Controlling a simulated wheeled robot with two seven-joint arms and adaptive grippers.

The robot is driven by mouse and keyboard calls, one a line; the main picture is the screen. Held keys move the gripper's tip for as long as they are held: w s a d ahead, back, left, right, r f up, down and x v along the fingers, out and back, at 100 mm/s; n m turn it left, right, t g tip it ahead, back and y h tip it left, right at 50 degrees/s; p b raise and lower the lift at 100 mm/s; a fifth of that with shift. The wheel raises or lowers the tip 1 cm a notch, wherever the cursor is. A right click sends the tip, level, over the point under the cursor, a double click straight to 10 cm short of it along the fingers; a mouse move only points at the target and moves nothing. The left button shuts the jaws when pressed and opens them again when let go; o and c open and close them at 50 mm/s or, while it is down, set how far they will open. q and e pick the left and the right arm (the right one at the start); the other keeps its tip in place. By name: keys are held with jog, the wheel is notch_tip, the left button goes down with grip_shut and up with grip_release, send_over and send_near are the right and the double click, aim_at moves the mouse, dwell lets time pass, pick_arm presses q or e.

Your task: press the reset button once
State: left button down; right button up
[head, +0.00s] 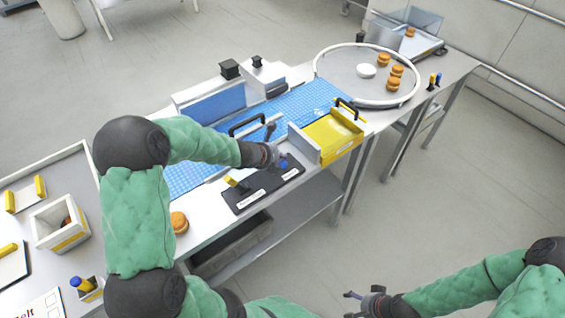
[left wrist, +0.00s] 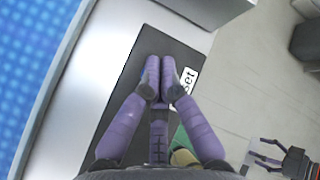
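A black control panel (head: 250,194) lies along the near edge of the bench, with a yellow-tipped lever on its left part and white labels. A blue button (head: 284,164) shows at its right end, right by the fingertips of my left gripper (head: 280,159). In the left wrist view the left gripper (left wrist: 162,68) has its purple fingers together over the black panel, beside a label (left wrist: 188,82) ending in "set". The fingers hide the button there; I cannot tell whether they touch it. My right gripper (head: 354,304) is open and empty, low and away from the bench.
A yellow tray (head: 331,138) with a grey end wall stands just right of the panel. A blue belt (head: 303,102) runs behind it. A round turntable (head: 340,75) holds several orange filled rounds. One round (head: 179,222) lies left of the panel.

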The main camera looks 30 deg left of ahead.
pick_arm(q)
jog(key=shift+r+p, duration=2.3)
jog(key=shift+r, duration=0.25)
jog(key=shift+f, duration=0.1)
